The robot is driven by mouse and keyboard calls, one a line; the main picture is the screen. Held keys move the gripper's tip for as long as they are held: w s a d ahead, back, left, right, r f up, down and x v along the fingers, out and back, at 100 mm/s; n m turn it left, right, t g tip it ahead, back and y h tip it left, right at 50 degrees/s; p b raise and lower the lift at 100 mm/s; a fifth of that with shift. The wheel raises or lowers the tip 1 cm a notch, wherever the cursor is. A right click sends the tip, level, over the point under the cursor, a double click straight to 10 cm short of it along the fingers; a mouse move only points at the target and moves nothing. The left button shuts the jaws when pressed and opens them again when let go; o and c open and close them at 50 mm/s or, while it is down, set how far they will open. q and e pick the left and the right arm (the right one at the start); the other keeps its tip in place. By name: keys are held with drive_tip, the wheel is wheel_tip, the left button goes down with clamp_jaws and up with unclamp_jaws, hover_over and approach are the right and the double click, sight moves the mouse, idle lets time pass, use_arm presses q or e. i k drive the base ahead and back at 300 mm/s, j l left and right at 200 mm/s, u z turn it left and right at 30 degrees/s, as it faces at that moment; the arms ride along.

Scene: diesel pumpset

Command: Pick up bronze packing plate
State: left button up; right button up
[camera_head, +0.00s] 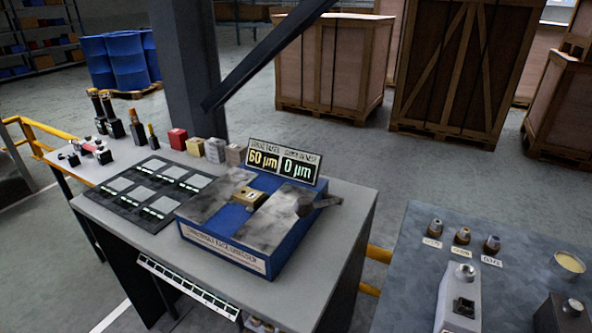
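I cannot tell for certain which thing is the bronze packing plate. A small tan, brass-coloured block (249,197) sits in the middle of the blue bench fixture (215,246), between two mottled grey top plates. A dark mat (130,206) to its left has several pale grey rectangles in marked, labelled slots; none looks clearly bronze. A display (284,162) behind the fixture reads 60 µm and 0 µm. Neither of my grippers is in view.
Red (177,138), yellow (195,147), grey (215,149) and brownish (235,154) blocks line the grey bench's back edge. A dark lever (318,203) sticks out right of the fixture. A second table (415,250) at right holds small parts. Wooden crates (325,65) stand behind.

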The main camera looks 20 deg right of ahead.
sight(247, 196)
drive_tip(key=i+j, duration=0.3)
drive_tip(key=j, duration=0.2)
drive_tip(key=i+j, duration=0.3)
drive_tip(key=j, duration=0.15)
